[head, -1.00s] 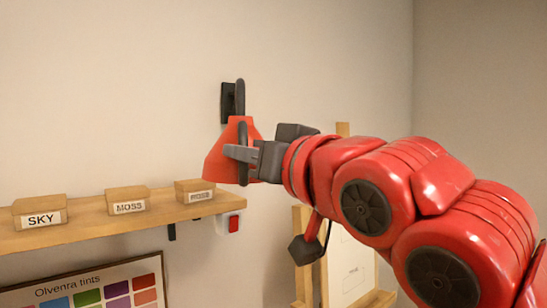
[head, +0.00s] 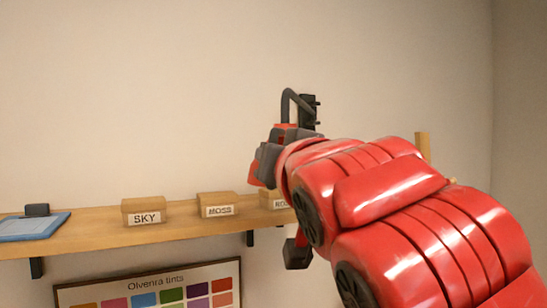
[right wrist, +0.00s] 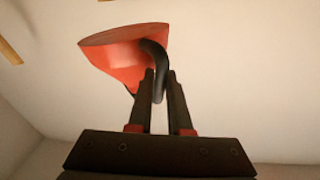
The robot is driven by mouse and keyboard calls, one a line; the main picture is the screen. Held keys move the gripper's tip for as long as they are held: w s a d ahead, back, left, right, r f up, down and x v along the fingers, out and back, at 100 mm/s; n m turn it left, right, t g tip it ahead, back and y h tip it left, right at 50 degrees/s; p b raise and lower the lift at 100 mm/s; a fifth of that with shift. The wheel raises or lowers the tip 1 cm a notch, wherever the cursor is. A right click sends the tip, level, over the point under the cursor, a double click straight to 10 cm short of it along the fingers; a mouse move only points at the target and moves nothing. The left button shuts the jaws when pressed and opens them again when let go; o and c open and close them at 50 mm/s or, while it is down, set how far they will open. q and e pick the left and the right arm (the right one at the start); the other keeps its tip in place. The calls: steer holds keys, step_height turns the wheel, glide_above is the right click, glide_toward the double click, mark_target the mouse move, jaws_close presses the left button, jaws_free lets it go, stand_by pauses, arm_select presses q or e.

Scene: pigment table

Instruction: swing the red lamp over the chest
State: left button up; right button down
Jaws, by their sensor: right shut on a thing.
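The red lamp shade (right wrist: 112,58) fills the upper middle of the right wrist view, with a dark curved handle (right wrist: 156,62) on its side. My right gripper (right wrist: 160,82) is shut on this handle. My right gripper (head: 270,155) and arm hide most of the lamp there. The lamp is left of the bracket, above the shelf. I see no chest in these frames. My left gripper is not in view.
A wooden wall shelf (head: 100,236) runs below and left of the lamp. It bears boxes labelled SKY (head: 144,210) and MOSS (head: 217,204), a third box partly hidden (head: 275,199), and a blue item (head: 32,226). A tints chart (head: 150,290) is below. The wall above is bare.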

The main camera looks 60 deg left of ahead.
steer(key=c, duration=0.8)
jaws_free()
steer(key=shift+c, duration=0.2)
steer(key=shift+d, duration=0.1)
steer(key=shift+f, duration=0.1)
steer(key=shift+s+d+f+b, duration=0.1)
steer(key=shift+d+b, duration=0.2)
steer(key=shift+b, duration=0.05)
steer(key=v, duration=1.6)
steer(key=shift+d, duration=0.4)
